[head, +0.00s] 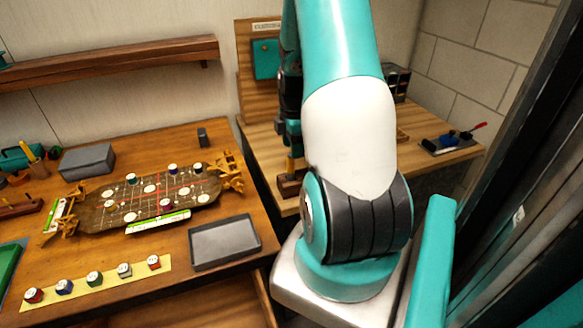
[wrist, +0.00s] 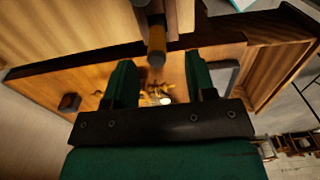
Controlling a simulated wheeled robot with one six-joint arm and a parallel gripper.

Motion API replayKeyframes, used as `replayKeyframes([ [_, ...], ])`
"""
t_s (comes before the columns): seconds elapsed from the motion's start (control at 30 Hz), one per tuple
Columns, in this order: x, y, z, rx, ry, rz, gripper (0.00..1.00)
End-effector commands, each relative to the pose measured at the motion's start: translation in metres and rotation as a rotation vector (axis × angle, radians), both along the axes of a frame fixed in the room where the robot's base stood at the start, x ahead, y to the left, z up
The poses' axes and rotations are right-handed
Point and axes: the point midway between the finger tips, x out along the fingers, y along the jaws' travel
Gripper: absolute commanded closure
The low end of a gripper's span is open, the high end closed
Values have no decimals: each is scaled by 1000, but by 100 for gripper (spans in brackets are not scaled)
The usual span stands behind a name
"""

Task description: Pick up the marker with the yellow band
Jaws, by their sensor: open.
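A small upright piece with a yellow part (head: 290,164) stands at a dark wooden block (head: 289,186) on the right bench's near edge; it looks like the marker with the yellow band. In the wrist view a dark-ended cylinder with a tan band (wrist: 157,42), likely the same marker, shows between and just beyond my fingertips. My gripper (wrist: 162,78) is open, its two green fingers apart with nothing held. In the head view my gripper (head: 293,135) is partly hidden by my arm, close above the yellow piece. I cannot tell whether they touch.
My arm hides the bench's middle.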

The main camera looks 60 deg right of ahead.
Motion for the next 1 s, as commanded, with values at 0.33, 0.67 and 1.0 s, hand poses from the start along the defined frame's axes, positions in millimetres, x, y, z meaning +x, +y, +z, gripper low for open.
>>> replayKeyframes([
  [0.33,7,3,-32,4,3,0,49],
  [0.67,8,2,-55,-1,-2,0,49],
  [1.0,7,2,-55,-1,-1,0,100],
])
